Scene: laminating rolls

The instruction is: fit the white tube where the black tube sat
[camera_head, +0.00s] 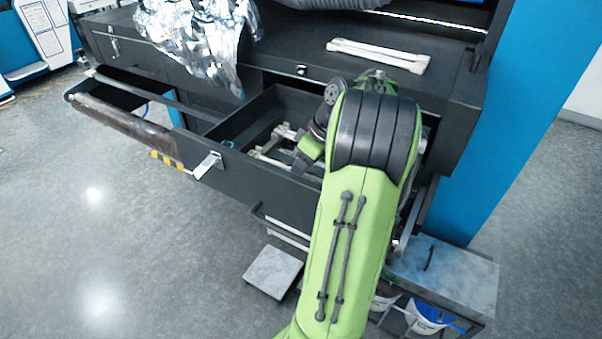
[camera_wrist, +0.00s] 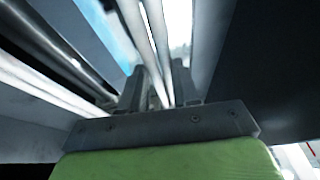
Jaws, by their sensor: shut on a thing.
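In the wrist view my gripper (camera_wrist: 158,78) is shut on a slim white tube (camera_wrist: 155,45), which runs up and away between the fingers. Its far end is cut off by the frame. In the head view my green arm reaches over the open drawer of the dark machine and hides most of the gripper and its load. I cannot tell from there how the tube lies against any seat. No black tube can be picked out for certain; a long dark roller (camera_head: 130,126) spans the machine's left front. Two pale bars (camera_head: 378,55) lie on the machine top.
The open drawer (camera_head: 250,168) holds pale metal parts partly behind my arm. Crumpled foil (camera_head: 205,40) hangs over the top edge. A low cart (camera_head: 445,275) with buckets stands at lower right. A blue post (camera_head: 510,120) rises at right. The floor at left is clear.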

